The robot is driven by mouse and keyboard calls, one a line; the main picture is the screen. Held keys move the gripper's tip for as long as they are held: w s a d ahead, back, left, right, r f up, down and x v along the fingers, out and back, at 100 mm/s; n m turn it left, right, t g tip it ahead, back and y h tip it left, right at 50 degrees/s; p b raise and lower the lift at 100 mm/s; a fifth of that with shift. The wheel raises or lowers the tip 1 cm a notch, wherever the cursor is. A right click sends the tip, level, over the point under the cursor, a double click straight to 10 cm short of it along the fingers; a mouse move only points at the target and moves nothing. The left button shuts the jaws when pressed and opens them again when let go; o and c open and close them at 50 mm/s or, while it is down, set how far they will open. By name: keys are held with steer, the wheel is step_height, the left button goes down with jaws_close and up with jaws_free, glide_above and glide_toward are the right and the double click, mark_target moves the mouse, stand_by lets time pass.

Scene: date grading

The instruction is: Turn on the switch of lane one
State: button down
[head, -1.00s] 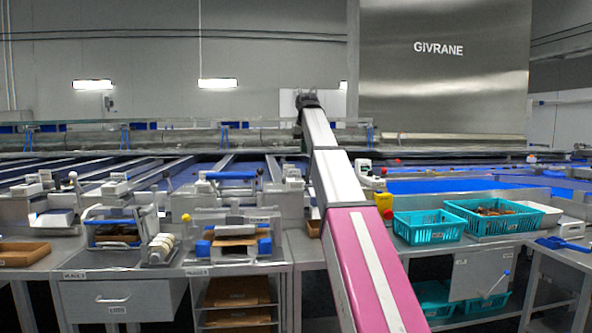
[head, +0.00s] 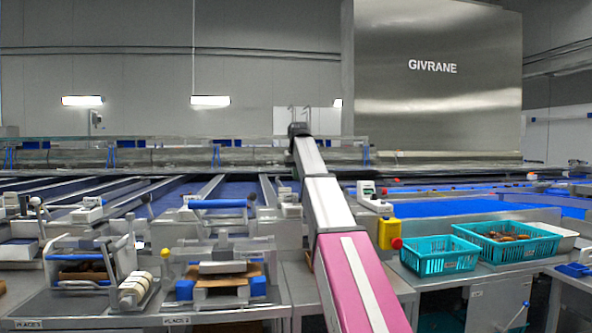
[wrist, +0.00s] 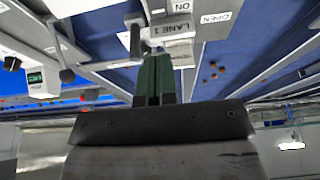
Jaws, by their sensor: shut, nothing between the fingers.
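The lane one switch box (wrist: 172,27) is white and appears upside down at the top of the wrist view, with "LANE 1" and "ON" on its labels. In the head view my gripper end (head: 299,129) is small and far off, at the end of my arm. I cannot pick out the lane one switch there for sure.
Another lever (wrist: 58,62) and an "OPEN" label (wrist: 217,18) flank the box in the wrist view. In the head view, a yellow box with a red button (head: 389,234) and teal crates (head: 438,254) stand right of my arm. A blue-handled fixture (head: 218,204) stands left.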

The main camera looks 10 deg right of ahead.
mark_target(295, 200)
steer(key=x, duration=0.8)
steer(key=shift+s+f, duration=0.25)
steer(key=shift+f, duration=0.25)
